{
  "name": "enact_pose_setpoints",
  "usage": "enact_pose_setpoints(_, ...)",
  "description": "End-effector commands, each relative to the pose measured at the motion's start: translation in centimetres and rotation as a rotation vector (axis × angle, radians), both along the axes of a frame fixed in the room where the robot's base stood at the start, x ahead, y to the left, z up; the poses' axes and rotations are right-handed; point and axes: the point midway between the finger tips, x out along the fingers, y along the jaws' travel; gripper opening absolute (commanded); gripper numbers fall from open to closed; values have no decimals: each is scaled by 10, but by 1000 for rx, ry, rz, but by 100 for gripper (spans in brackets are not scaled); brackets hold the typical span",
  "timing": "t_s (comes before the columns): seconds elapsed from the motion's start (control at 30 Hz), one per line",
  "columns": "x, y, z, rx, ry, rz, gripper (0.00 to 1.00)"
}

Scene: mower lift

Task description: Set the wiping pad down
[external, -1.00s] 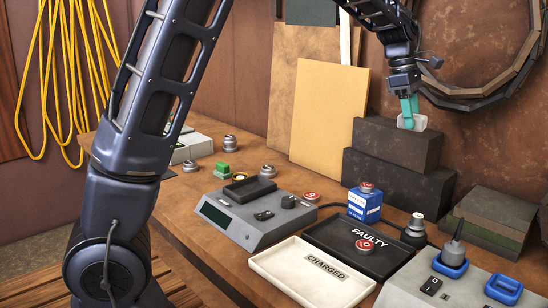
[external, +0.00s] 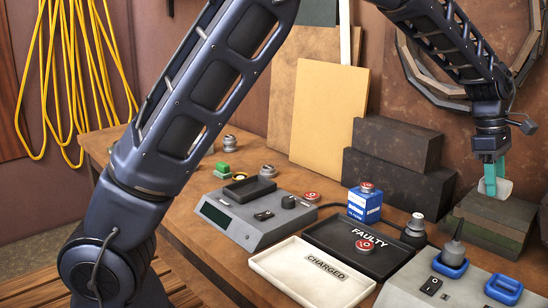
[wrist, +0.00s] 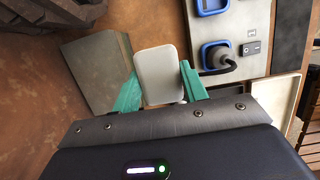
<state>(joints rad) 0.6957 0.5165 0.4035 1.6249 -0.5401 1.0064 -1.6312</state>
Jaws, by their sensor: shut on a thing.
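The wiping pad (external: 504,187) is a small white block with rounded corners. My gripper (external: 493,180), with teal fingers, is shut on it. In the external view the pad is at the right, in front of or above the dark green-brown stacked block (external: 497,220); I cannot tell whether they touch. In the wrist view the pad (wrist: 160,75) sits between the teal fingers (wrist: 160,90), with the stacked block (wrist: 97,70) to its left and below it.
Dark stacked blocks (external: 398,160) stand at the back of the bench. A grey unit with blue sockets (external: 450,285) is at the front right. The FAULTY tray (external: 330,232), CHARGED tray (external: 290,283) and blue battery (external: 364,205) lie to the left. Bare bench shows between them and the blocks.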

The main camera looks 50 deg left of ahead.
Motion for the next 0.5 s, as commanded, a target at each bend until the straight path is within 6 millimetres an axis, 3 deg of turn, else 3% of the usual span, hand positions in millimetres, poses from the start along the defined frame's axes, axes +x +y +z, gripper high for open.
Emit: enact_pose_setpoints(0.5,0,1,-111,3,4,2,21)
